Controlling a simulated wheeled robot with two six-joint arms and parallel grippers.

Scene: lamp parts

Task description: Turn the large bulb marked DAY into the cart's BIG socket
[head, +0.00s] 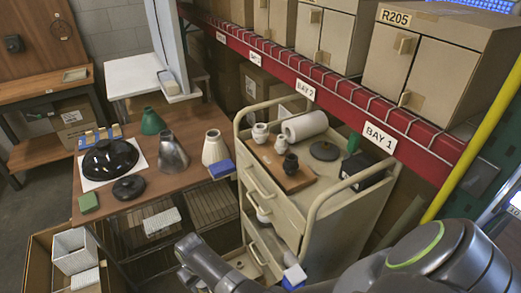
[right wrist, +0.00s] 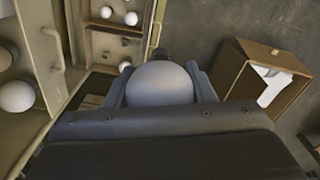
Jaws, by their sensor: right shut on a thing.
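In the right wrist view my right gripper (right wrist: 160,72) is shut on a large round bulb (right wrist: 162,86). The bulb looks grey in shade, and no DAY mark is readable. In the head view my right arm comes in from the lower right, and I cannot make out the bulb there. The cream cart (head: 322,222) stands right of centre. On its top a wooden board (head: 298,182) carries a small dark fitting (head: 290,164) and a pale one (head: 281,146). I cannot read a BIG label. My left gripper is not seen.
Cart drawers stand open, with white bulbs (right wrist: 16,96) in one and small bulbs (right wrist: 130,18) in another. An open carton (right wrist: 262,88) stands on the floor. A brown table (head: 190,120) holds lampshades. A red-edged shelf (head: 330,88) runs behind the cart.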

